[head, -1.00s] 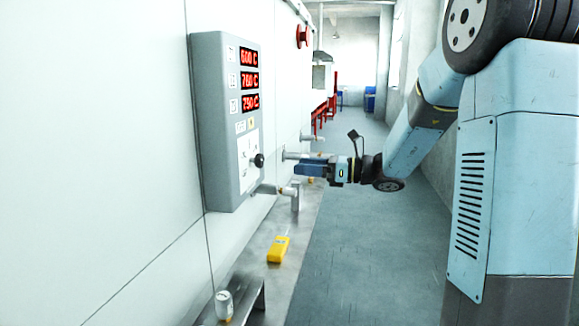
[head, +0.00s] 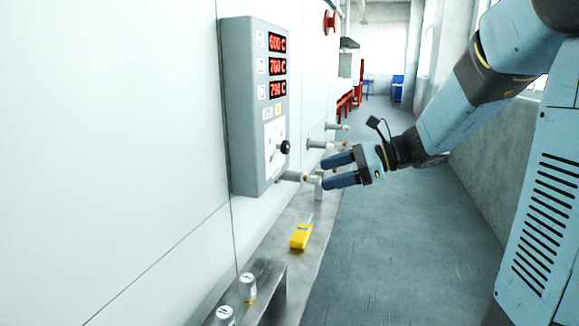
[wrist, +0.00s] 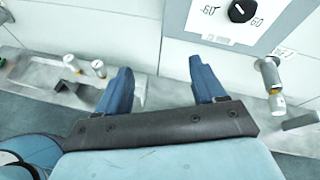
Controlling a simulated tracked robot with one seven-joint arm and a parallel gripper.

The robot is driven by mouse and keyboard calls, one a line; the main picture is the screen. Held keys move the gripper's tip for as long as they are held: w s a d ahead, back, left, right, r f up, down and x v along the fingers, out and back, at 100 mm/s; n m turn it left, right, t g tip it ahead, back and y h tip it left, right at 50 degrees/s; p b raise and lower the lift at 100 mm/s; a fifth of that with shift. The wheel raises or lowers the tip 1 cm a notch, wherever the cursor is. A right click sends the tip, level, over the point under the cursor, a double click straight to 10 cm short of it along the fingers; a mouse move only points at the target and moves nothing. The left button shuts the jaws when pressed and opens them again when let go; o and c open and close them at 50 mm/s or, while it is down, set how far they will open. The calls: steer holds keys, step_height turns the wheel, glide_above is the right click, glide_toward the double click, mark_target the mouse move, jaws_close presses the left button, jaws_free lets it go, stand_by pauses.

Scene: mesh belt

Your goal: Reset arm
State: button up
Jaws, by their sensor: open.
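My gripper (head: 332,171) is open and empty in the head view, its two blue fingers pointing left toward the wall. It is held in the air above the metal ledge, to the right of the grey control panel (head: 240,110). In the wrist view my gripper (wrist: 160,82) also shows open, with nothing between its fingers. The panel's black knob (wrist: 241,10) is at the top right of that view, beyond the fingers. My arm reaches in from the right of the head view, bent at the elbow.
White-topped small jars (head: 247,285) stand at the lower left. Pipe stubs (head: 320,145) stick out of the wall near my gripper. The floor (head: 400,250) to the right is clear.

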steer(key=s+d+f+n+h, duration=0.1)
steer(key=s+d+n+h, duration=0.1)
steer(key=s+n+h, duration=0.4)
steer(key=s+d+f+n+h, duration=0.1)
steer(key=s+f+n, duration=0.15)
steer(key=s, duration=0.55)
steer(key=s+d+r+n+t+h, duration=0.2)
steer(key=s+d+n+t+h, duration=0.1)
steer(key=s+d+n+h, duration=0.3)
steer(key=shift+d+n+h, duration=0.3)
steer(key=shift+d+n, duration=0.95)
steer(key=shift+d, duration=0.15)
steer(key=shift+s+r, duration=0.1)
stand_by(2.0)
